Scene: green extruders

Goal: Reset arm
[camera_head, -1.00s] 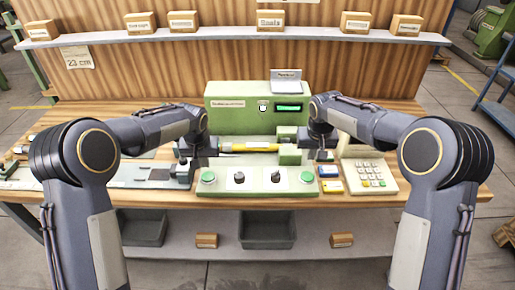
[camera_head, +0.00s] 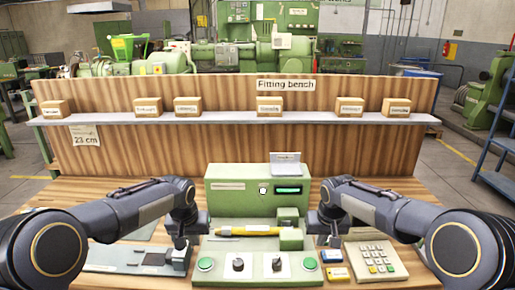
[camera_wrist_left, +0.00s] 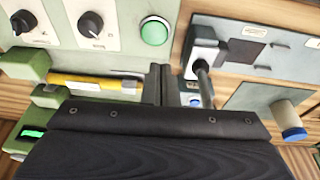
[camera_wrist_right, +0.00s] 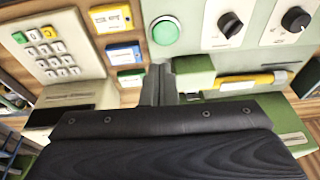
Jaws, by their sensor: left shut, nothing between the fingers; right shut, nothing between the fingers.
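My left gripper (camera_head: 186,240) is shut and empty, pointing down at the left side of the green machine (camera_head: 230,195). In the left wrist view its fingers (camera_wrist_left: 160,84) are together, beside a green button and a grey post. My right gripper (camera_head: 334,238) is shut and empty at the machine's right side. In the right wrist view its fingers (camera_wrist_right: 158,84) are together beside a green block. A yellow rod (camera_head: 250,230) lies across the machine between the grippers, touched by neither.
Control panel (camera_head: 258,267) with knobs and green buttons is in front. A keypad (camera_head: 375,262) and small yellow and blue boxes (camera_head: 337,273) are at the right. A metal fixture (camera_head: 140,257) is at the left. A shelf (camera_head: 235,117) with several labelled blocks stands behind.

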